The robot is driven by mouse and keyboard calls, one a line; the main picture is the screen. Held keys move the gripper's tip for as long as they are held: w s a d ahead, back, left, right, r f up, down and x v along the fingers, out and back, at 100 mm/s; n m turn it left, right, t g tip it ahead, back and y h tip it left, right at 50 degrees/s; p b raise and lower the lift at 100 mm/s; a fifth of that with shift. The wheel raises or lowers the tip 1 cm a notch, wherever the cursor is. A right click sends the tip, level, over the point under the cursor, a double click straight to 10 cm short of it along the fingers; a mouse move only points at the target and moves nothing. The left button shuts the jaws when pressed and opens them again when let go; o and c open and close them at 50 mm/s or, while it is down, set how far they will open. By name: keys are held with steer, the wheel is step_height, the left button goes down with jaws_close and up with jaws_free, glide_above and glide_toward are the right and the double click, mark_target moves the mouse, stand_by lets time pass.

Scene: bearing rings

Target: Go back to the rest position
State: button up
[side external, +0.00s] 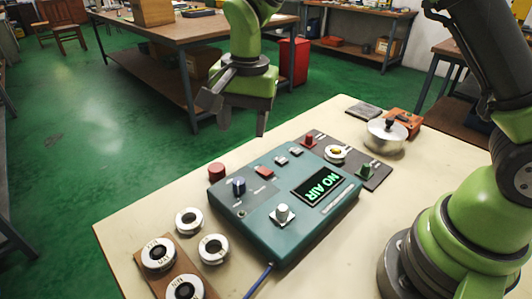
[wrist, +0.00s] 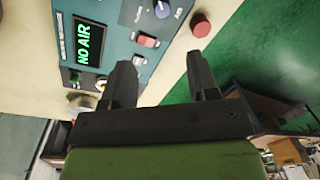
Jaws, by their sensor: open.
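My gripper (side external: 237,115) hangs in the air above the far edge of the table, behind the teal control box, with its fingers apart and nothing between them. In the wrist view my gripper (wrist: 160,68) also shows two dark fingers spread wide and empty. The teal control box (side external: 255,225) has a screen (side external: 320,185) reading "NO AIR" in green, plus several knobs and switches. White bearing rings lie at the front left: one (side external: 188,220) and another (side external: 213,248) on the table, and others (side external: 158,253) on a brown board.
A red round button (side external: 217,170) stands behind the box. A dark plate (side external: 378,178) carries red and green parts and a ring with a yellow centre (side external: 336,153). Air around my gripper is clear.

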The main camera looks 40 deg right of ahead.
steer(key=s+d+r+n+t+y, duration=0.1)
steer(key=s+d+r+n+t, duration=0.4)
steer(key=s+r, duration=0.9)
steer(key=s+d+n+t, duration=0.1)
steer(key=s+d, duration=0.1)
steer(key=s, duration=0.5)
steer(key=shift+f+n, duration=0.4)
